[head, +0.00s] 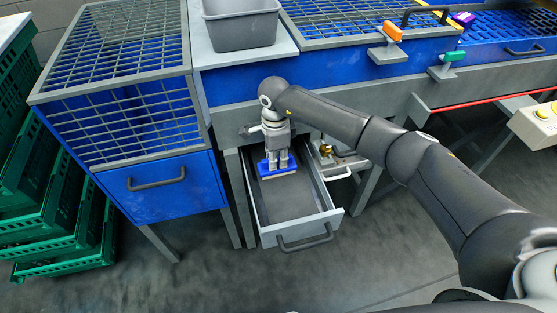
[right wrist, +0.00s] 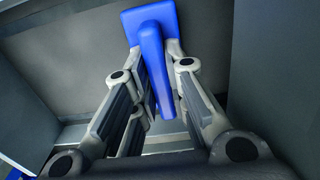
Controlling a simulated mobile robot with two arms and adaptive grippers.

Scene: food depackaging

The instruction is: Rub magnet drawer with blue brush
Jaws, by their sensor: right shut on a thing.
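The magnet drawer (head: 292,211) is pulled open under the blue machine; its grey floor and walls also fill most of the right wrist view (right wrist: 75,75). My right gripper (head: 278,158) points down into the drawer, toward its back half. It is shut on the handle of the blue brush (head: 279,175). In the right wrist view the brush (right wrist: 150,22) has its blue head past the fingertips, at the drawer floor. Pale bristles show under the head in the head view; I cannot tell how firmly they touch. My left gripper is not in view.
A blue cabinet with a mesh cover (head: 140,205) stands left of the drawer. Green crates (head: 60,240) are stacked at the far left. A grey bin (head: 240,30) sits on the machine top. Orange (head: 392,31) and green (head: 454,56) brushes rest on holders. Floor ahead is clear.

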